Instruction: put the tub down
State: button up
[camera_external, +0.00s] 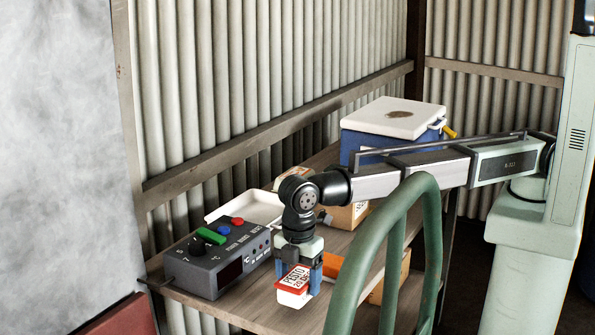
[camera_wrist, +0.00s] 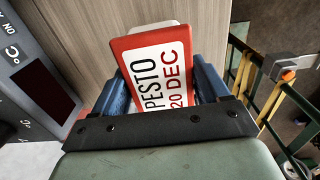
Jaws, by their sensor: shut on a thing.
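The tub (camera_external: 295,285) is white with a red lid and a label that reads "PESTO 20 DEC". My gripper (camera_external: 299,272) points down, shut on the tub, with a blue finger on each side of it. In the wrist view the tub (camera_wrist: 155,75) sits between the two blue fingers of my gripper (camera_wrist: 158,85), label toward the camera. The tub is over the front part of the wooden bench (camera_external: 240,311). I cannot tell whether its base touches the bench top.
A grey control box (camera_external: 215,262) with coloured buttons stands just left of the tub. A white tray (camera_external: 250,208) lies behind it. A blue cooler with a white lid (camera_external: 395,118) stands at the back. A green rail (camera_external: 375,245) rises in front, at right.

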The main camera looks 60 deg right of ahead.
aim_at(299, 283)
jog(key=shift+f, duration=1.3)
jog(key=shift+f, duration=0.1)
jog(key=o, duration=1.2)
jog(key=shift+o, duration=0.2)
notch_tip(299, 283, up, 12)
jog(key=shift+r, duration=0.1)
